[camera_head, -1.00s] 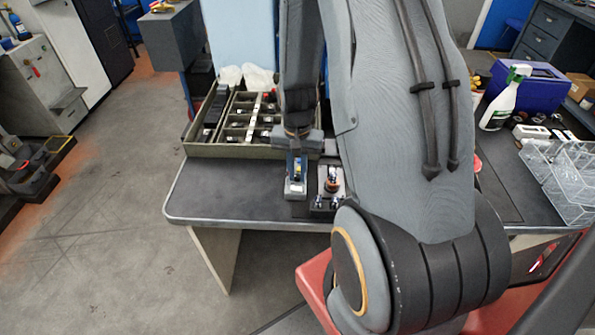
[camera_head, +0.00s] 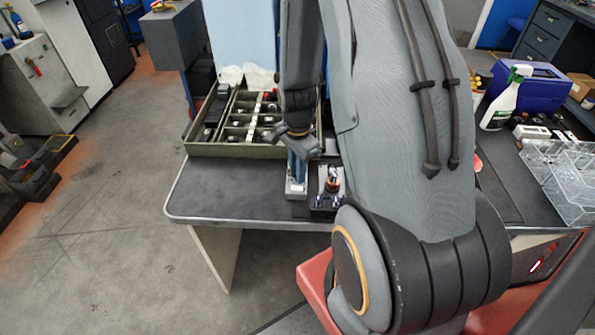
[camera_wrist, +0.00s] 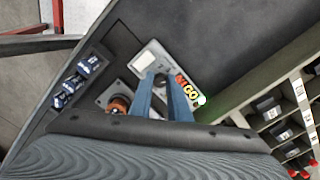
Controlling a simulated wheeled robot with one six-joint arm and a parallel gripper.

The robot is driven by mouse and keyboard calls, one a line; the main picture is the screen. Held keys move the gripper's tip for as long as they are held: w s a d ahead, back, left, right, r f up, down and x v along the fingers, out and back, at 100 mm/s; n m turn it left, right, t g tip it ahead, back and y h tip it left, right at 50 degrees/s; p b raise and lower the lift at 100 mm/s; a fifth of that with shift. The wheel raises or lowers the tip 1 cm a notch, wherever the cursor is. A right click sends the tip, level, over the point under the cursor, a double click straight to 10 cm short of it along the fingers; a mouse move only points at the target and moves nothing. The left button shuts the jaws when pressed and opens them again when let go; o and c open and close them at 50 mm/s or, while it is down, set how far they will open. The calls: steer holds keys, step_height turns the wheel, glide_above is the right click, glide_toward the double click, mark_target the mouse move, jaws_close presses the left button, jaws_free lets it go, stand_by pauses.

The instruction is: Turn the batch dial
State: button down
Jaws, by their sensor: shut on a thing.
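My gripper (camera_wrist: 157,78) reaches down to a small grey unit (camera_wrist: 150,58) with a pale panel and red-and-yellow lettering, including "GO". Its blue fingers are shut on what appears to be the batch dial on this unit. The dial itself is hidden by the fingers, so its setting cannot be read. In the head view my gripper (camera_head: 297,175) stands over the same grey unit (camera_head: 296,190) near the table's front edge.
Beside the unit is a dark plate with an orange-brown knob (camera_wrist: 118,104) and several small blue-and-white items (camera_wrist: 72,84). A compartment tray (camera_head: 235,151) stands behind. Clear racks (camera_head: 570,185) and a spray bottle (camera_head: 503,102) are at right.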

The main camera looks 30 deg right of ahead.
stand_by(0.4)
steer(key=c, duration=1.7)
jaws_free()
steer(key=shift+o, duration=0.2)
steer(key=shift+s, duration=0.1)
